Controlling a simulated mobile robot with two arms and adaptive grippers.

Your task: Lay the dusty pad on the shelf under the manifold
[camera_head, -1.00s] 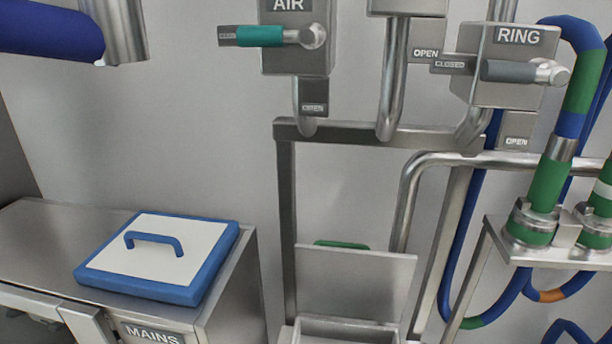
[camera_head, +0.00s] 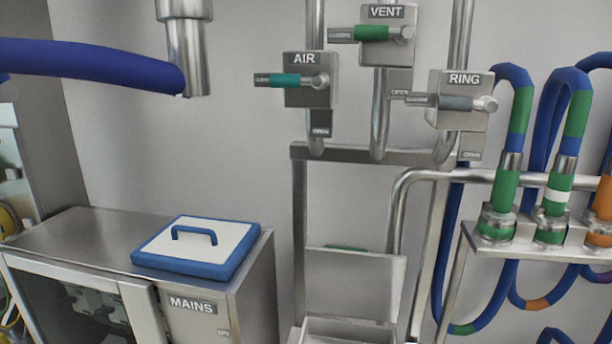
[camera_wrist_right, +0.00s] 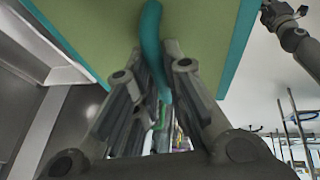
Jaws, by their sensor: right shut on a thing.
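In the right wrist view my right gripper (camera_wrist_right: 152,105) is shut on the teal handle (camera_wrist_right: 151,45) of a pad with a dull yellow-green face (camera_wrist_right: 88,38) and teal rim. Dust on it cannot be made out. A second pad (camera_head: 200,245), white with a blue rim and handle, lies on the MAINS cabinet in the head view. The manifold (camera_head: 385,45) has AIR, VENT and RING valves on steel pipes. Below it are an upright steel panel (camera_head: 355,285) and a box-like ledge (camera_head: 345,328), cut off by the frame. A dark jointed part, perhaps my left gripper (camera_wrist_right: 284,14), shows small in the right wrist view.
The steel cabinet (camera_head: 75,240) stands at the left. A blue hose (camera_head: 90,65) and metal nozzle (camera_head: 188,55) hang above it. At the right a rack (camera_head: 470,235) holds hoses in fittings. A green edge (camera_head: 345,248) shows behind the panel.

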